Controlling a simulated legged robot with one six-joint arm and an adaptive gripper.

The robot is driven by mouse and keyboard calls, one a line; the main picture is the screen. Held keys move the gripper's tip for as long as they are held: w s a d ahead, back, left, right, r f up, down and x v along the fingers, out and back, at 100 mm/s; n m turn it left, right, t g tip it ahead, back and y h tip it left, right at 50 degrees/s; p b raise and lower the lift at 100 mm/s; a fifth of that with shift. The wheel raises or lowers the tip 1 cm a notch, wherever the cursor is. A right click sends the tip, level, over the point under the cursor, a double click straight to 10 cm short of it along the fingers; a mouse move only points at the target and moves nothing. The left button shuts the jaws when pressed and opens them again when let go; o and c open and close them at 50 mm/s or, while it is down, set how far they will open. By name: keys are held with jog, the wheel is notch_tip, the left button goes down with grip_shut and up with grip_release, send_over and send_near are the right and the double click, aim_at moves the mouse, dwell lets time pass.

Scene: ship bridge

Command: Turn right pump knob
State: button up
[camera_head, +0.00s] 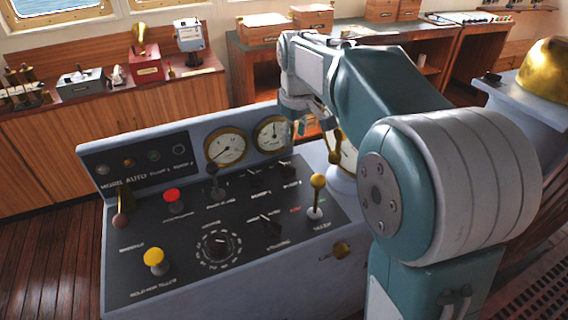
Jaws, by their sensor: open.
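The control console (120,208) stands in front of me with a black sloping panel. Two small dark knobs sit side by side in its upper right part, below the gauges: a left one (255,174) and a right one (287,168). Their labels are too small to read surely; the right one seems to be the right pump knob. My gripper (312,130) hangs above and behind the right knob, near the right gauge, apart from the knob. It is open and seen small, partly hidden by my arm.
A yellow-topped lever (317,190) stands right of the knobs. A black lever (213,177), red button (173,198), yellow button (154,258) and round dial (218,245) share the panel. Gauges (226,146) rise behind. A brass dome (547,68) stands at right.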

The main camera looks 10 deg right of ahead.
aim_at(286, 164)
jog(key=w+f+n+g, duration=0.2)
jog(key=w+f, duration=0.5)
jog(key=w, duration=0.3)
jog(key=f, duration=1.1)
jog(key=shift+s+d, duration=0.25)
grip_shut()
